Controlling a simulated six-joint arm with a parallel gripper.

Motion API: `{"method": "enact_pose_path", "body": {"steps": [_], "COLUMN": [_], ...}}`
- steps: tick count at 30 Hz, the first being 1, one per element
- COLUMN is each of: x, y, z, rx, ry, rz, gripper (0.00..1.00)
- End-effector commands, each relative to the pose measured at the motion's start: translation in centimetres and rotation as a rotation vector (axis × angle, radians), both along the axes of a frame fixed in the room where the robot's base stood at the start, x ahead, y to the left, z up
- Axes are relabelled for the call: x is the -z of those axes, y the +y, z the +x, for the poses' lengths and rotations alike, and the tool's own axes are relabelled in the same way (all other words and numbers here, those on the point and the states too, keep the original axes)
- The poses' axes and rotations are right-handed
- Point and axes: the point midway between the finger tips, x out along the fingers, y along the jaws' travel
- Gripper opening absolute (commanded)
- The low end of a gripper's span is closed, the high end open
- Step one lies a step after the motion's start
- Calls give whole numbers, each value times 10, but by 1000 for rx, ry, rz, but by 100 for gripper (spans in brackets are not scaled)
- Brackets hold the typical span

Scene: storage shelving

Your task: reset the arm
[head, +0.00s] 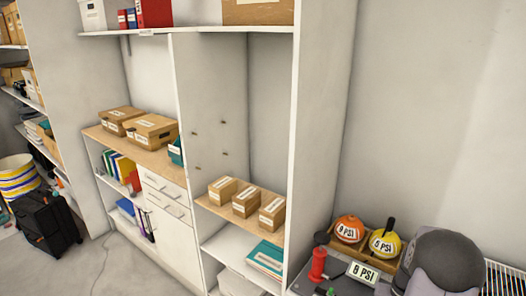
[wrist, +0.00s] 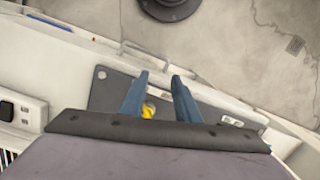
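My gripper (wrist: 159,75) shows in the wrist view as two blue fingers, apart, with nothing held between them. Below the gap is a grey plate (wrist: 102,92) with holes, and a small yellow item (wrist: 148,111) partly hidden by the left finger. In the head view my gripper's fingers are not seen. A rounded dark grey part of my arm (head: 447,262) is at the lower right.
White shelving (head: 298,130) with cardboard boxes (head: 246,202) stands further left. Concrete floor (wrist: 235,30) shows in the wrist view.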

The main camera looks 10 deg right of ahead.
Motion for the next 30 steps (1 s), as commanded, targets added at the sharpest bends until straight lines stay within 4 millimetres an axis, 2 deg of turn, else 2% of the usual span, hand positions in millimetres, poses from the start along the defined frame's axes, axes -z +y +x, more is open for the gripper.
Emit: {"method": "enact_pose_path", "body": {"steps": [1, 3, 7, 12, 15, 17, 23, 30], "x": [1, 0, -13, -40, -56, -65, -99, -105], "y": [15, 40, 95, 166, 197, 210, 243, 261], "z": [-16, -35, -65, -103, -116, -118, -90, -85], "rx": [33, 64, 47, -111, -222, -286, -468, -548], "ry": [22, 49, 85, 98, 79, 54, -82, -104], "rz": [13, 25, 36, 32, 17, 4, -45, -48], "gripper": [29, 29, 29, 29, 29, 29, 29, 29]}}
